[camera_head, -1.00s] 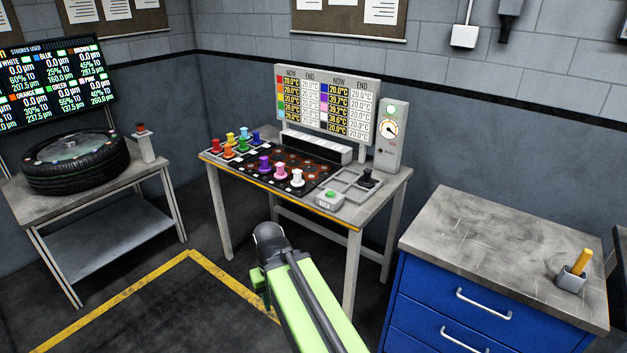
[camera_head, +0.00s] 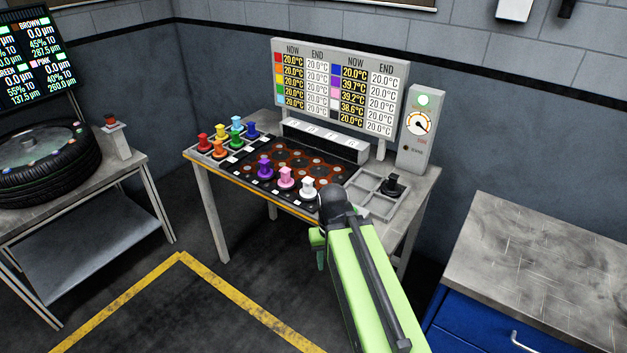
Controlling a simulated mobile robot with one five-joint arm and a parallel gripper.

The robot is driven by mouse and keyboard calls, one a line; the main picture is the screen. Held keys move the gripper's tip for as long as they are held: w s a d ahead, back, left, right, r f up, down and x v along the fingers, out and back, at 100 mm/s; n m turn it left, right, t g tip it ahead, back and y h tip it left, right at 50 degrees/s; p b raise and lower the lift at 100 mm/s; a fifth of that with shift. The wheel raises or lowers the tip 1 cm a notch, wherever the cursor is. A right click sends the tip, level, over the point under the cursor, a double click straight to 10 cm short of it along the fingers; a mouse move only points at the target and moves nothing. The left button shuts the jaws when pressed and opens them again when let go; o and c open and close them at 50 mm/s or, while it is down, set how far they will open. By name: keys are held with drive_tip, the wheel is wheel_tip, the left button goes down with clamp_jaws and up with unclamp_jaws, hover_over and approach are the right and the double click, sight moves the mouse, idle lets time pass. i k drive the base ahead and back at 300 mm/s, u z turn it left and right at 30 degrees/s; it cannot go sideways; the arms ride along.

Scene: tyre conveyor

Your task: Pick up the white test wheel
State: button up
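The white test wheel (camera_head: 308,187) stands upright at the front right of the dark heating plate (camera_head: 245,163) on the table. A pink wheel (camera_head: 286,178) and a purple wheel (camera_head: 265,168) stand in a row to its left. My green arm (camera_head: 365,280) reaches up from the lower right, and its dark end shows just right of the white wheel in the picture.
Red, orange, yellow, green and blue wheels stand in a rack (camera_head: 188,155) at the left of the table. A black wheel (camera_head: 393,184) stands in a grey tray (camera_head: 375,206) at the right. A temperature board (camera_head: 339,85) and a gauge box (camera_head: 417,130) stand behind. A cabinet (camera_head: 540,270) is at right.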

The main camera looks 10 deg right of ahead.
sight(308, 193)
drive_tip(key=u, duration=0.55)
drive_tip(key=i, duration=1.2)
drive_tip(key=u, duration=0.95)
